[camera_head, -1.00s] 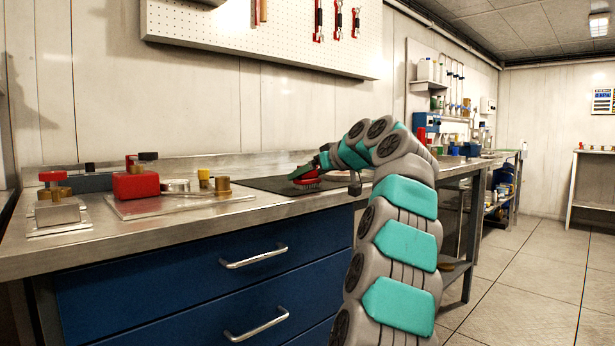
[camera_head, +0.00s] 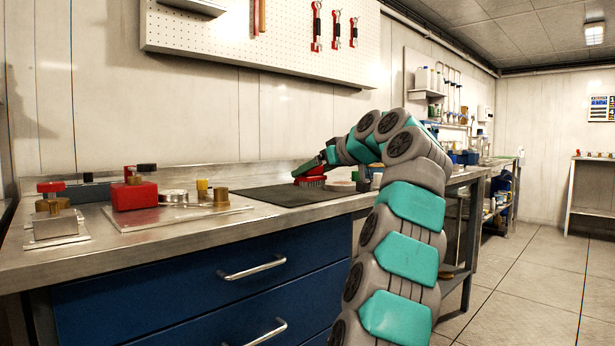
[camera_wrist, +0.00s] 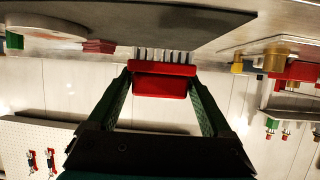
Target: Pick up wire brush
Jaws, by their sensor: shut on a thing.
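The wire brush (camera_wrist: 160,78) has a red body and pale bristles. In the wrist view it sits between the two fingers of my gripper (camera_wrist: 162,85), which are shut on its red body. The bristles point toward the dark mat (camera_wrist: 110,20). In the head view the red brush (camera_head: 312,178) shows at the end of my arm, over the dark mat (camera_head: 270,196) on the bench. My gripper (camera_head: 308,170) partly covers it. I cannot tell whether the bristles touch the mat.
A metal plate (camera_head: 130,222) with a red block (camera_head: 135,194) and brass fittings lies left of the mat on the steel bench (camera_head: 90,262). Blue drawers (camera_head: 190,285) are below. A pegboard with tools (camera_head: 280,30) hangs on the wall behind. The floor at right is clear.

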